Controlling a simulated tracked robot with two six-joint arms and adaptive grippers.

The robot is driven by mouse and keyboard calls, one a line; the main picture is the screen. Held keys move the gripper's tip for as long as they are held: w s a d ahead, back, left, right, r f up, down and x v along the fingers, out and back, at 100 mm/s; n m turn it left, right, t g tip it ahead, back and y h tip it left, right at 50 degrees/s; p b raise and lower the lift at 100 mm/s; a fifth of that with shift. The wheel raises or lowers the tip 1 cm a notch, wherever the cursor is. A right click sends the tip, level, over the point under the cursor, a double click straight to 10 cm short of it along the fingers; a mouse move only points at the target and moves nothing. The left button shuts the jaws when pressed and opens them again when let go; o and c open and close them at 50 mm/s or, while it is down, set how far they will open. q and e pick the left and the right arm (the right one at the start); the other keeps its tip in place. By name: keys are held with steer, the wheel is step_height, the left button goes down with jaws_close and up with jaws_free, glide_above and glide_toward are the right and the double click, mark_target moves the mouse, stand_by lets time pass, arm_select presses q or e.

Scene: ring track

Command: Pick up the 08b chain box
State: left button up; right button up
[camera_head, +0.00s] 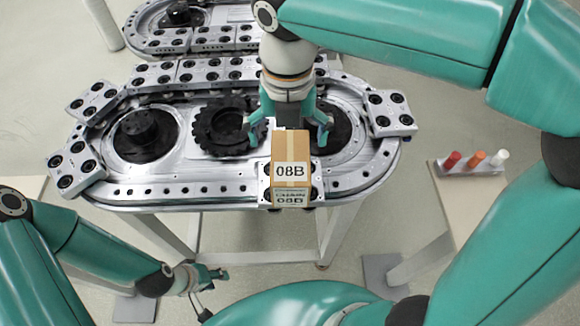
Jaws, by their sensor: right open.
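The 08B chain box (291,160) is a brown carton with a white label. It stands at the front edge of the oval ring track (230,190), on a metal carriage plate. My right gripper (291,135) is above and behind the box, its teal fingers spread apart to either side of the box's far end. Whether the fingers touch the box I cannot tell. My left gripper (213,276) is low at the bottom left, in front of the track and away from the box. Its fingers are small and seen from the side.
A black toothed wheel (226,128) lies on the track's middle, left of the box. Metal carriage blocks (77,168) stand along the track. A second track (185,40) lies behind. A side stand (470,170) at right holds red, orange and white pieces. Floor is open in front.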

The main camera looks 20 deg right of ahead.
mark_target(290, 155)
steer(key=shift+s+d+f, duration=0.1)
steer(key=shift+s+f, duration=0.05)
steer(key=shift+f, duration=2.55)
steer(key=shift+c, duration=0.2)
steer(key=shift+r, duration=0.1)
steer(key=c, duration=1.8)
